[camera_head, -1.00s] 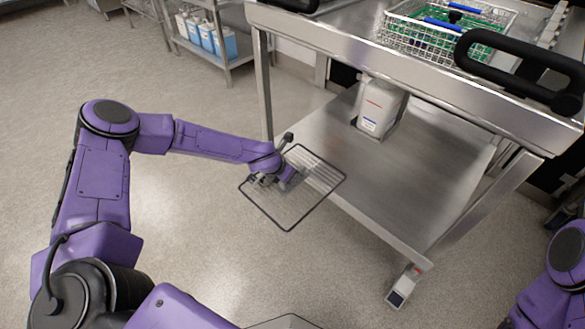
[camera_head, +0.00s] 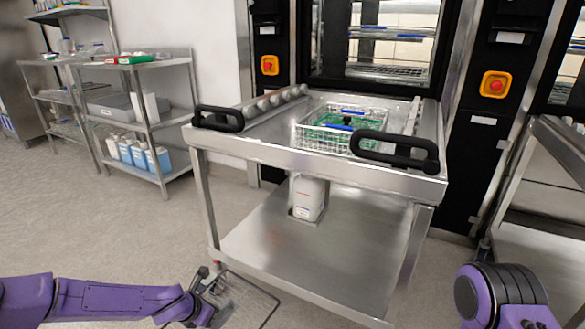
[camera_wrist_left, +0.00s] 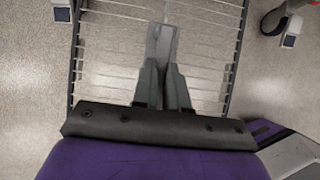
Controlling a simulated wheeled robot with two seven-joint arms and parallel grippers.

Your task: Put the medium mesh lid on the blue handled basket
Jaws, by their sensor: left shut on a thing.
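The mesh lid (camera_head: 240,300) is a flat rectangle of thin wires with a dark frame. My left gripper (camera_head: 205,290) is shut on it near one edge and holds it low, in front of the steel trolley. In the left wrist view the closed fingers (camera_wrist_left: 162,60) of that gripper lie over the lid's parallel wires (camera_wrist_left: 105,52). The wire basket with blue handles (camera_head: 340,127) stands on the trolley's top, with green items inside. No lid shows on it. The lid is well below and left of the basket. My right gripper is out of view.
The steel trolley (camera_head: 300,165) has black handles (camera_head: 395,155) at its front corners and a white container (camera_head: 308,197) on its lower shelf (camera_head: 300,255). A washer (camera_head: 385,45) stands behind. Shelving with blue-filled bottles (camera_head: 145,155) is at left. The floor left of the trolley is clear.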

